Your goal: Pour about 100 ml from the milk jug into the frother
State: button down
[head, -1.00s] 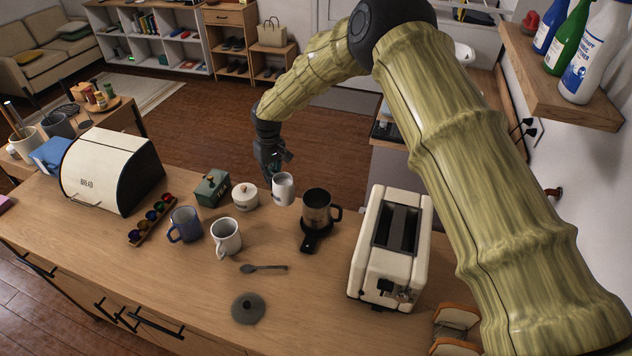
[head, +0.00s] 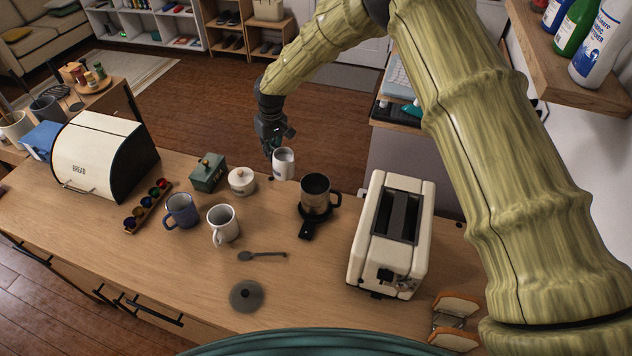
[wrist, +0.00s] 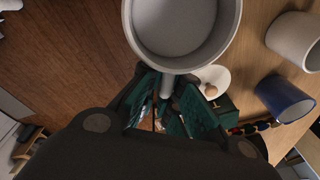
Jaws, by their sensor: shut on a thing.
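The white milk jug (head: 284,166) is held up near the far edge of the counter, left of and behind the frother. It looks about upright. In the wrist view the jug (wrist: 232,22) fills the top, its open mouth facing the camera; I cannot tell how much milk is in it. My gripper (head: 274,146) is shut on the jug's handle, its green fingers (wrist: 168,103) around it. The frother (head: 314,190) is a dark metal jug with a black handle on a black base, upright and open on top. Its inside level cannot be made out.
A cream toaster (head: 388,235) stands right of the frother. A white mug (head: 222,224), a blue mug (head: 181,211), a white lidded pot (head: 241,182) and a green tin (head: 208,174) stand left. A spoon (head: 262,256) and a grey lid (head: 246,295) lie in front.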

aim_at(277, 149)
jog(key=shift+s+d+r+t+y, duration=0.5)
jog(key=shift+r+t+y, duration=0.1)
jog(key=shift+r, duration=0.15)
jog(key=shift+s+d+r+t+y, duration=0.5)
jog(key=shift+r+t+y, duration=0.1)
jog(key=shift+r, duration=0.2)
jog(key=shift+s+d+r+t+y, duration=0.5)
jog(key=shift+r+y, duration=0.1)
jog(key=shift+r, duration=0.15)
jog(key=shift+s+d+r+t+y, duration=0.3)
jog(key=shift+s+d+r+y, duration=0.05)
jog(key=shift+d+r+y, duration=0.1)
jog(key=shift+s+d+r+b, duration=0.1)
jog(key=shift+s+b, duration=0.05)
jog(key=shift+b, duration=0.15)
jog(key=shift+s+d+r+t+y+b, duration=0.25)
jog(key=shift+r+t+y+b, duration=0.25)
jog(key=shift+b, duration=0.25)
jog(key=shift+s+d+r+t+y+b, duration=0.15)
jog(key=shift+d+r+t+y+b, duration=0.1)
jog(key=shift+r+t+y+b, duration=0.35)
jog(key=shift+s+d+r+y+b, duration=0.15)
jog(key=shift+s+r+y+b, duration=0.1)
jog(key=shift+b, duration=0.8)
